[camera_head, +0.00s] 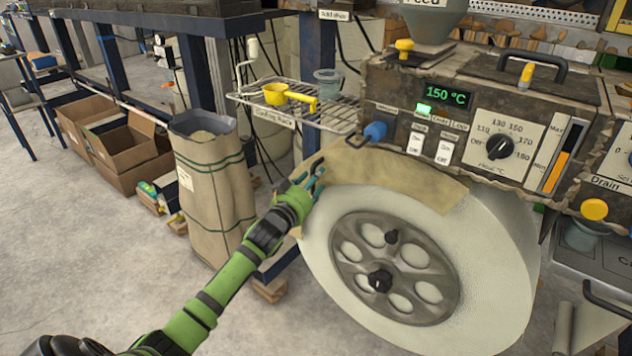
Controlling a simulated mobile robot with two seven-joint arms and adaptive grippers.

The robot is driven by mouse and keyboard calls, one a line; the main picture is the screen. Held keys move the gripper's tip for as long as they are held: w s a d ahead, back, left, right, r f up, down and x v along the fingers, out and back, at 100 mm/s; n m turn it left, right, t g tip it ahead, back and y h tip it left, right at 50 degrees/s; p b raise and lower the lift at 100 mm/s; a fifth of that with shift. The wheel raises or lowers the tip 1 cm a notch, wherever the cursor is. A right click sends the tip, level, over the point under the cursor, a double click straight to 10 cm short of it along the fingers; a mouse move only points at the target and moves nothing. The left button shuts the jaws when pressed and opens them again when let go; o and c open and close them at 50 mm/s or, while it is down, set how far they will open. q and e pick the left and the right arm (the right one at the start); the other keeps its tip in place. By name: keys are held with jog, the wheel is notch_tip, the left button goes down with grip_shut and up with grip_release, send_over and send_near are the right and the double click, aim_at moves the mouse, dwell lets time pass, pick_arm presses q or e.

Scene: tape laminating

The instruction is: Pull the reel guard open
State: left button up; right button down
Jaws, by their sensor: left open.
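The reel guard (400,182) is a tan, curved cover over the upper left rim of the large white reel (335,265). The reel has a grey hub with round holes and a black knob. My left gripper (318,180) is at the guard's left end, with its fingers open. The fingers overlap the guard's edge in this view; I cannot tell whether they touch it. My right gripper is not in view.
The machine (480,115) with a 150 °C display stands above the reel. A wire cooling rack (335,112) holding a yellow scoop (288,96) juts out above the gripper. A paper sack (213,185) and cardboard boxes (125,150) stand left. The floor at lower left is clear.

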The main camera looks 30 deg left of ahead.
pick_arm(q)
jog(key=shift+w, duration=0.6)
grip_shut()
jog(key=shift+a, duration=0.1)
